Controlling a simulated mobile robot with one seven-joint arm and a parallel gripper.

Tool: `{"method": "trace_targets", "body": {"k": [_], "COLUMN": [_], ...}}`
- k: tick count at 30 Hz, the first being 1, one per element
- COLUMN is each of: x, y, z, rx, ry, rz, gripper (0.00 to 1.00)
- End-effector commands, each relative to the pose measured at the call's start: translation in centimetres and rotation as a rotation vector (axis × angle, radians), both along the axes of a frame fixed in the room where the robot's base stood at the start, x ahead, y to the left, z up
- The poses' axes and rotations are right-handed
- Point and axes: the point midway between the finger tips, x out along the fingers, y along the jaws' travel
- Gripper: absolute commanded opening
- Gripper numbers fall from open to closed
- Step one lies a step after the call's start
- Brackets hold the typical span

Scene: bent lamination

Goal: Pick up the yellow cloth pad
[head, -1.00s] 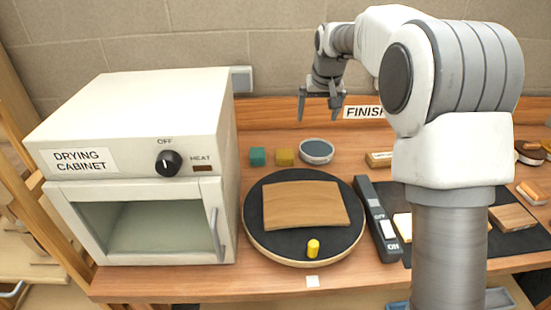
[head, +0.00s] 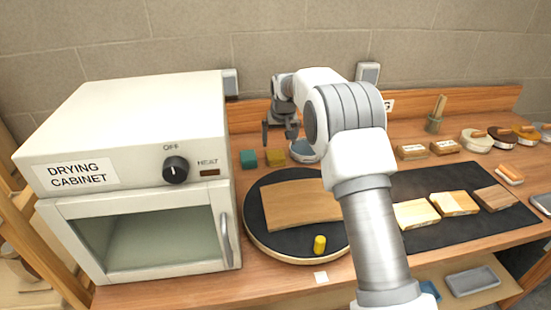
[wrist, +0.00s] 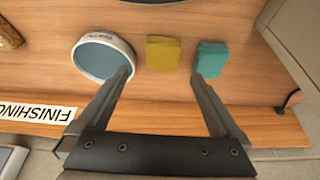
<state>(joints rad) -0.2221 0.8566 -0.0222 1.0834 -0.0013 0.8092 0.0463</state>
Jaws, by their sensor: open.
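The yellow cloth pad (head: 275,157) is a small mustard-yellow block on the bench, between the teal pad (head: 248,158) and a round grey-blue dish (head: 303,151). In the wrist view the yellow pad (wrist: 163,53) lies between the lines of the two fingers, a little beyond their tips. My gripper (head: 281,136) is open and empty, above the back of the bench. In the wrist view, one fingertip of my gripper (wrist: 160,75) overlaps the dish's edge and the other overlaps the teal pad (wrist: 210,60). The height above the pad is hard to tell.
The drying cabinet (head: 130,180) stands at the left. A round black turntable (head: 290,250) holds a bent wood sheet and a yellow cylinder. A black mat (head: 440,235) with wood samples is at the right. The back board (wrist: 160,117) is close to the pads.

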Motion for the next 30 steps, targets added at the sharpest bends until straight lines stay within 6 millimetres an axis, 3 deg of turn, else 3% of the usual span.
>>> {"method": "trace_targets", "body": {"k": [6, 14, 24, 30], "x": [1.4, 2.0, 3.6, 3.9], "y": [0.2, 0.4, 1.0, 1.1], "z": [-3.4, -4.8, -8.4, -9.0], "rx": [0.000, 0.000, 0.000, 0.000], "ry": [0.001, 0.001, 0.001, 0.000], "rz": [0.000, 0.000, 0.000, 0.000], "gripper": [1.00, 1.00, 1.00, 1.00]}}
